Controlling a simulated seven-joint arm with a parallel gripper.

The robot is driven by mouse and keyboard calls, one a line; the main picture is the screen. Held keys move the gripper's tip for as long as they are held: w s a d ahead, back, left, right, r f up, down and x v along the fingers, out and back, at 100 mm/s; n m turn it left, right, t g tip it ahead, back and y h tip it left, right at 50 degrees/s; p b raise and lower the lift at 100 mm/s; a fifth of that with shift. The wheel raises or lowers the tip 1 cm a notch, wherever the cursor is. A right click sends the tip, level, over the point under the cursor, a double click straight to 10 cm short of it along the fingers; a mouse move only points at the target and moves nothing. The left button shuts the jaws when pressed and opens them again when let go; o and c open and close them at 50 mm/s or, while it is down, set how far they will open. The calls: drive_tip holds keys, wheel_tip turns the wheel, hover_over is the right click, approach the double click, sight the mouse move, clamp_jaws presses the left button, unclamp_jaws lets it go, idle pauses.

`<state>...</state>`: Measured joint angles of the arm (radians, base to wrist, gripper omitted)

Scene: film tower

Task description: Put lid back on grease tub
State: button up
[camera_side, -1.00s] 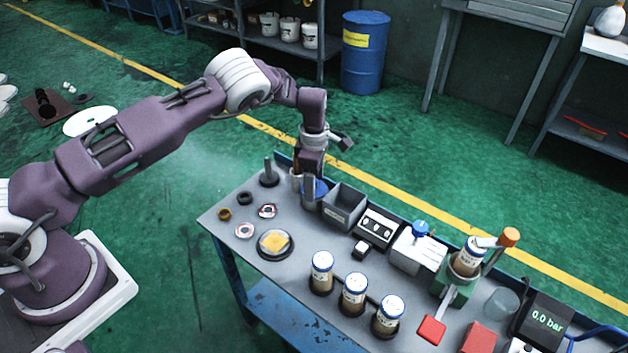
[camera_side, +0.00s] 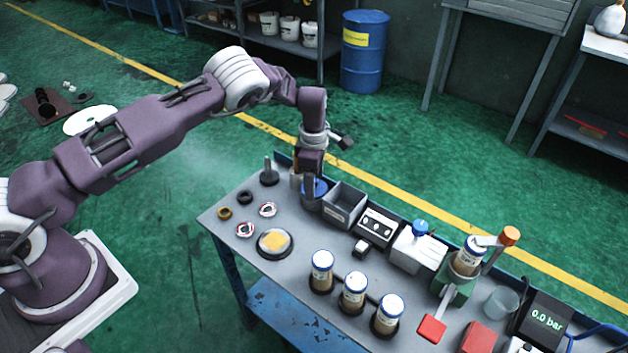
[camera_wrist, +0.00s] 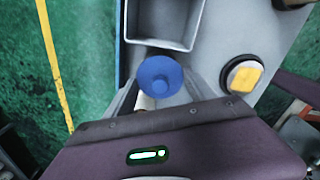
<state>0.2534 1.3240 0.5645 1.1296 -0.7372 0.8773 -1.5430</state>
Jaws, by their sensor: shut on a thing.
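The blue round lid (camera_wrist: 160,78) with a small knob sits between my gripper's fingers in the wrist view. In the side view the lid (camera_side: 319,187) shows beside a grey finger. My gripper (camera_side: 313,190) points down at the back left of the bench and is shut on the lid. A grey round body (camera_side: 313,204), seemingly the grease tub, shows just below the lid. The fingers partly cover it, and I cannot tell whether lid and tub touch.
An open grey bin (camera_side: 344,204) stands close right of my gripper. A round dish with a yellow pad (camera_side: 274,243) and several rings lie in front. Three blue-capped jars (camera_side: 353,292) stand farther forward.

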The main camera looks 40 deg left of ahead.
drive_tip(key=shift+f, duration=0.1)
idle(0.5)
drive_tip(key=o, duration=1.4)
drive_tip(key=shift+o, duration=1.2)
drive_tip(key=shift+r, duration=3.5)
drive_tip(key=shift+c, duration=0.4)
clamp_jaws()
